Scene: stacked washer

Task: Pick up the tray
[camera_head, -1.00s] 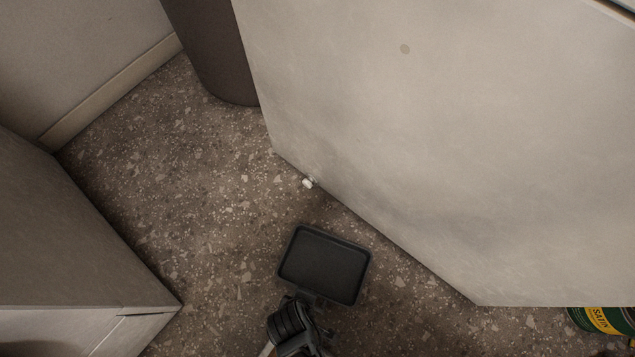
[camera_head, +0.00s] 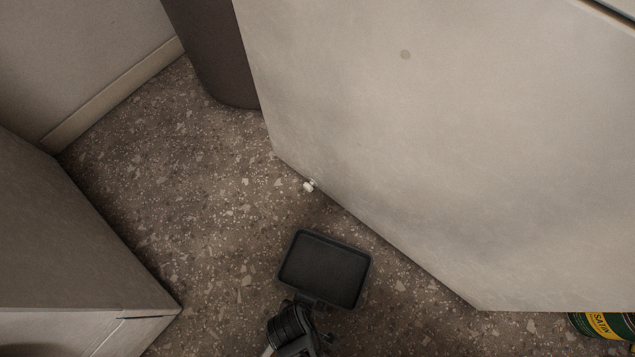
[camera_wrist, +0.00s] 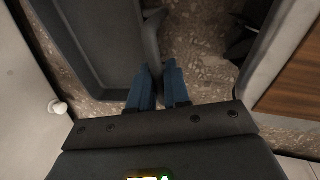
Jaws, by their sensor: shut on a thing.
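The tray (camera_head: 325,268) is dark grey and rectangular with a raised rim. In the head view it is low in the middle, in front of my gripper (camera_head: 308,306). In the wrist view the tray (camera_wrist: 95,45) fills the upper left. My gripper (camera_wrist: 157,80) has its two blue-grey fingers close together at the tray's near right rim, shut on that edge. The tips are partly hidden against the dark rim. I cannot tell whether the tray is clear of the floor.
A large pale panel (camera_head: 430,150) stands to the right, with a small white knob (camera_head: 308,186) at its lower edge. A pale cabinet (camera_head: 70,240) is at left, a dark bin (camera_head: 215,55) behind, a green can (camera_head: 605,325) at lower right. Speckled floor (camera_head: 190,170) lies open between.

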